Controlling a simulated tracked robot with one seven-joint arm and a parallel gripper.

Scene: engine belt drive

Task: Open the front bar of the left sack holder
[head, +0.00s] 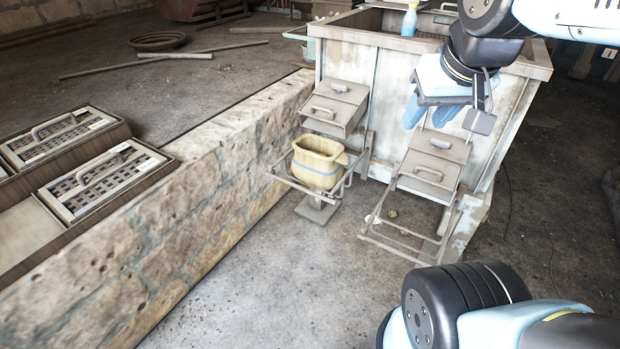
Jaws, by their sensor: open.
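The left sack holder (347,182) is a metal frame below the left chute of the machine. A yellowish sack (318,168) with a blue band stands upright inside it, over a small pedestal. The front bar (300,187) runs along the near side of the frame, in front of the sack; its end fastening is too small to make out. My gripper (428,114), with light-blue fingers, is open and empty. In the picture it is up and to the right of the left holder, in front of the machine and above the right chute, apart from the bar.
The right sack holder (400,236) is empty, with small lumps on the floor by it. The chutes (335,105) jut from the wooden machine (345,60). A stone wall (190,195) borders the left side. The concrete floor (290,285) in front is clear.

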